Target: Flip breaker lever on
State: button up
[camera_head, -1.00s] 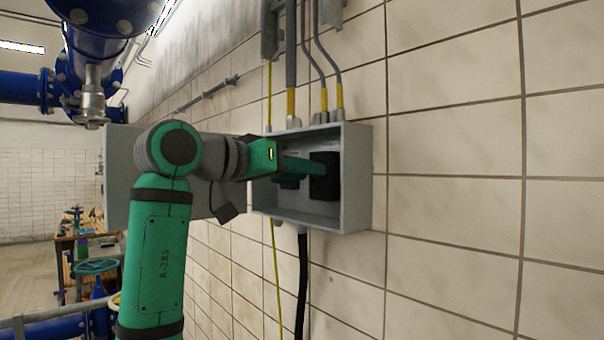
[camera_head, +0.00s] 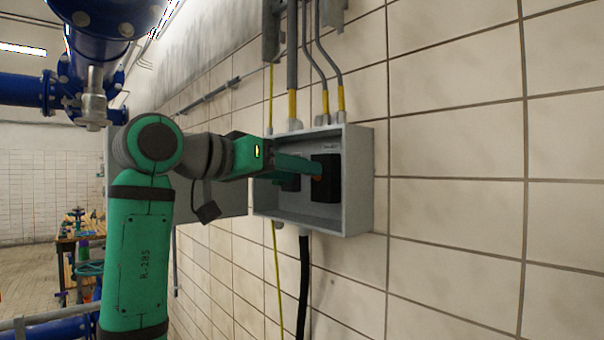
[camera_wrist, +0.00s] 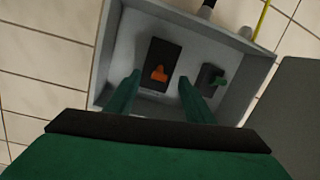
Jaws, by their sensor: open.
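An open grey breaker box (camera_head: 357,190) is fixed to the tiled wall. Inside it is a black breaker (camera_head: 331,180) with an orange lever, mostly covered by my gripper in the head view. In the wrist view the orange lever (camera_wrist: 159,73) stands out on the black breaker (camera_wrist: 163,53). My gripper (camera_head: 312,169) reaches into the box from the left. In the wrist view my gripper (camera_wrist: 159,80) is open, with one finger on each side of the lever and visible gaps between.
The box's open door (camera_head: 225,200) hangs at the left, behind my arm. Conduits (camera_head: 292,60) enter above; a black cable (camera_head: 303,285) leaves below.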

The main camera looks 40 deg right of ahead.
jog(key=s+a+r, duration=0.1)
jog(key=a, duration=0.7)
jog(key=shift+s, duration=0.2)
jog(key=shift+d, duration=0.15)
